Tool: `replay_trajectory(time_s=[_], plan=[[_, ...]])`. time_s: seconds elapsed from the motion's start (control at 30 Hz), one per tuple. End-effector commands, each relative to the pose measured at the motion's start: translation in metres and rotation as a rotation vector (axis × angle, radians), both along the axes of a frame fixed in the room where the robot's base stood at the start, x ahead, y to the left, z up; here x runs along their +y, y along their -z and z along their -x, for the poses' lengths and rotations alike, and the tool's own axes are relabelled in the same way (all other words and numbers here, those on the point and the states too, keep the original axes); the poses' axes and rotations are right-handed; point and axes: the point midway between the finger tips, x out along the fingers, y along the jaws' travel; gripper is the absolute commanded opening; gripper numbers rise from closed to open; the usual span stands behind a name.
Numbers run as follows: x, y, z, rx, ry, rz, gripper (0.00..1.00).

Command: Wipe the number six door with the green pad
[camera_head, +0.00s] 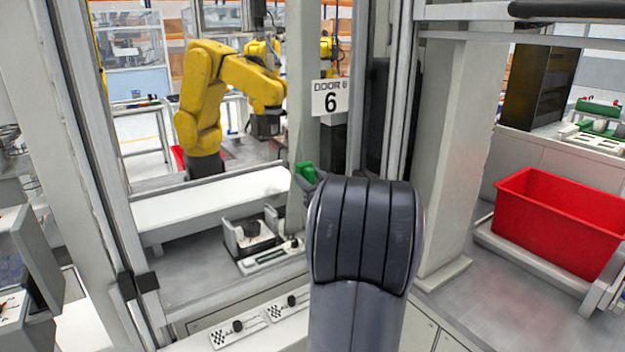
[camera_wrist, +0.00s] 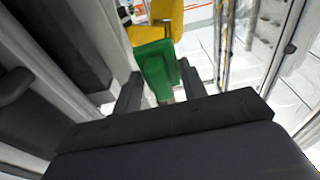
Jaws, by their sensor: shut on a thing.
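The number six door carries a white "DOOR 6" sign (camera_head: 330,97) in the head view. My gripper (camera_wrist: 158,92) is shut on the green pad (camera_wrist: 157,68) in the wrist view. In the head view the green pad (camera_head: 306,171) shows just past the top left of my dark arm, below and left of the sign in the picture. My arm hides most of the gripper there. I cannot tell whether the pad touches the door.
A yellow robot arm (camera_head: 205,92) stands behind the door frame at the left. A red bin (camera_head: 565,222) sits on a ledge at the right. A grey pillar (camera_head: 455,150) stands right of my arm. A white frame post (camera_head: 85,150) rises at the left.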

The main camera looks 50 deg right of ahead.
Motion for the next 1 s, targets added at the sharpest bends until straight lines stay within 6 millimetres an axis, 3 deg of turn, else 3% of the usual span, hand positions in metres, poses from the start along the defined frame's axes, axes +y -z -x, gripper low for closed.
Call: replay_trajectory(time_s=[0.3,0.57,1.0], plan=[[0.028,0.001,-0.006,0.0,-0.005,0.002,0.22],[0.037,0.001,-0.008,0.001,-0.004,0.0,0.22],[0.069,0.001,-0.017,0.0,-0.005,0.001,0.22]])
